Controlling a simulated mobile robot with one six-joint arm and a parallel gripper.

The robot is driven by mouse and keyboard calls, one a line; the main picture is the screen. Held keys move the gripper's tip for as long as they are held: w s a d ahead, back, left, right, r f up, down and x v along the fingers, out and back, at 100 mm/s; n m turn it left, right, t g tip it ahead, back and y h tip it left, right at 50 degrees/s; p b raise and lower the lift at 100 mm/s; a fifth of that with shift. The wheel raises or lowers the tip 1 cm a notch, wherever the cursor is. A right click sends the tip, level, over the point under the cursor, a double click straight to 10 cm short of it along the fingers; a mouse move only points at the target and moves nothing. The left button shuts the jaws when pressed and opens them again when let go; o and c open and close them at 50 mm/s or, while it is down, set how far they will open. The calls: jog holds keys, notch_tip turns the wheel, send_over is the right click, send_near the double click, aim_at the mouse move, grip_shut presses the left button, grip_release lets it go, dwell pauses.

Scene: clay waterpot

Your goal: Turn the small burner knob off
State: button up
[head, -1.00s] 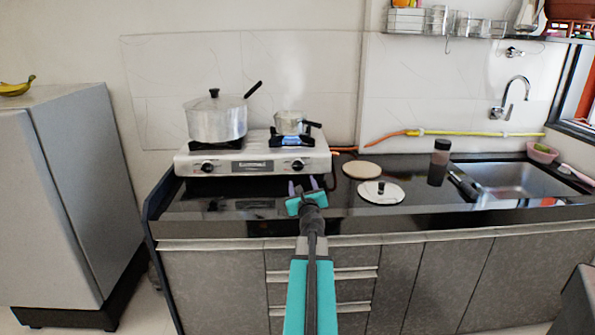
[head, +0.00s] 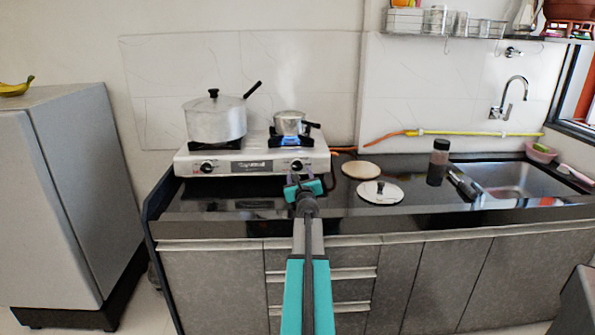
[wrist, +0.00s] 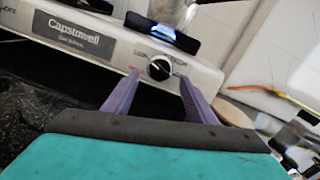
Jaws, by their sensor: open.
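The small burner knob (head: 297,166) is a black round knob on the right of the white stove's (head: 250,158) front panel. It also shows in the wrist view (wrist: 159,67), with a pale pointer line across it. My gripper (head: 301,178) is open and empty just in front of and below the knob. In the wrist view its purple fingers (wrist: 160,97) stand apart on either side below the knob, not visibly touching it. A blue flame (head: 288,140) burns under the small pot (head: 289,123) on the right burner.
A large lidded pot (head: 215,118) stands on the left burner, its own knob (head: 207,166) below.

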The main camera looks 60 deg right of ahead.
aim_at(298, 168)
jog(key=shift+x, duration=2.15)
jog(key=shift+w, duration=0.1)
jog(key=c, duration=1.1)
jog(key=shift+o, duration=0.2)
